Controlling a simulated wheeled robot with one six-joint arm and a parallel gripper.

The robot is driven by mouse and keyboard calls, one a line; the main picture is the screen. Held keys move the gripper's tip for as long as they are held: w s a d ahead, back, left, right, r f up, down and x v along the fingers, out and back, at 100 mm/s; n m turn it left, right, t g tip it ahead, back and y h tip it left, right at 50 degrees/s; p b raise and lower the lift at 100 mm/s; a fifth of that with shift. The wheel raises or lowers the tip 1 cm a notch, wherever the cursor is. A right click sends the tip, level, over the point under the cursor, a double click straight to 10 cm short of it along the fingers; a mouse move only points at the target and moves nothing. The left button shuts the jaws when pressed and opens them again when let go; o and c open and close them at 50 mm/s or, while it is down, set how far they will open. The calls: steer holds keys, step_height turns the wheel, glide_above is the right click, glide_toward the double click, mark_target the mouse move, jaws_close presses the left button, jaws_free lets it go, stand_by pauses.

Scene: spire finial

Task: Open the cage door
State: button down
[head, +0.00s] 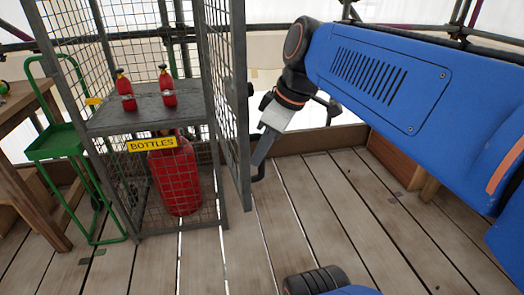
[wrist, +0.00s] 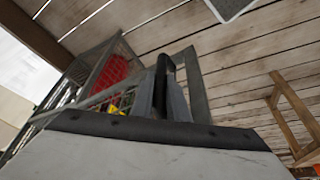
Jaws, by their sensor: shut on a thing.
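The cage door (head: 217,75) is a tall grey mesh panel in a metal frame at the right of the bottle cage (head: 140,232). It stands at an angle to the cage, its near upright (head: 241,120) swung out toward me. My gripper (head: 257,164) is at the outer side of this upright, shut on the dark door handle (head: 259,176), which is partly hidden by the fingers. In the wrist view, my gripper (wrist: 168,85) shows as dark fingers beside a grey door upright (wrist: 196,85). The handle itself is hard to make out there.
Two small red bottles (head: 168,92) stand on the cage shelf, above a yellow BOTTLES sign (head: 152,144) and a large red cylinder (head: 176,180). A green hand truck (head: 56,142) and wooden bench (head: 28,200) are at left. The plank floor (head: 310,215) before the door is clear.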

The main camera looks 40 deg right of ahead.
steer(key=c, duration=1.7)
jaws_free()
steer(key=shift+c, duration=0.2)
steer(key=v, duration=1.7)
steer(key=shift+r, duration=0.2)
steer(key=shift+a, duration=0.1)
steer(key=shift+s, duration=0.1)
